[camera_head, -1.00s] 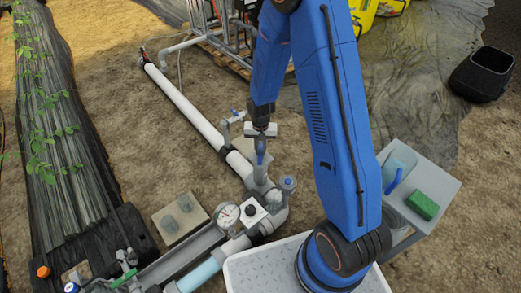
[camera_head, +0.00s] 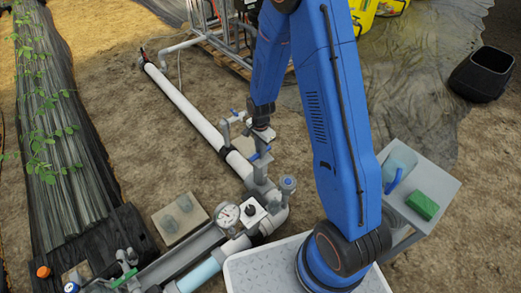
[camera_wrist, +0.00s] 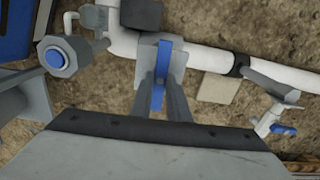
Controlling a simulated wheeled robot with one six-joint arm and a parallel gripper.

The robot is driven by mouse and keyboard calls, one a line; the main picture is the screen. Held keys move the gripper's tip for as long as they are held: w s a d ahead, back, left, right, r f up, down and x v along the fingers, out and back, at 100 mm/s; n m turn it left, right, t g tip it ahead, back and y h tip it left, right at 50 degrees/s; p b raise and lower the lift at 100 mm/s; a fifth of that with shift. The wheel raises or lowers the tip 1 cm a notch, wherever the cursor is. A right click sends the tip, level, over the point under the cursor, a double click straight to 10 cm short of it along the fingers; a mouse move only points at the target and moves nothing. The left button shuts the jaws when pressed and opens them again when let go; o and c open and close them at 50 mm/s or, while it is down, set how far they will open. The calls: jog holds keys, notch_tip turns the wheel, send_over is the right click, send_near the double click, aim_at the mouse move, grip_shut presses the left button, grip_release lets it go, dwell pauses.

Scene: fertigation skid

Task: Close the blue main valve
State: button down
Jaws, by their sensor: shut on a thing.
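The main valve's blue lever handle (camera_head: 263,154) sits on a grey valve body on the white pipe line (camera_head: 190,110), in the middle of the head view. In the wrist view the blue handle (camera_wrist: 163,60) runs upright in the picture, between the two grey fingers. My gripper (camera_head: 260,145) reaches down from above onto this handle. In the wrist view my gripper (camera_wrist: 160,82) is shut on it, one finger on each side. Part of the handle is hidden by the fingers.
A small tap with a blue lever (camera_wrist: 284,130) stands close by on the pipe. A blue-capped fitting (camera_head: 288,183), pressure gauge (camera_head: 227,214) and white box with a black knob (camera_head: 251,209) sit nearer. A grey side table (camera_head: 440,185) bears a green block.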

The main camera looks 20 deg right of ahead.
jog(key=shift+m, duration=0.3)
jog(key=c, duration=1.7)
grip_release()
jog(key=shift+r, duration=0.1)
notch_tip(320, 180, up, 17)
jog(key=shift+r, duration=0.1)
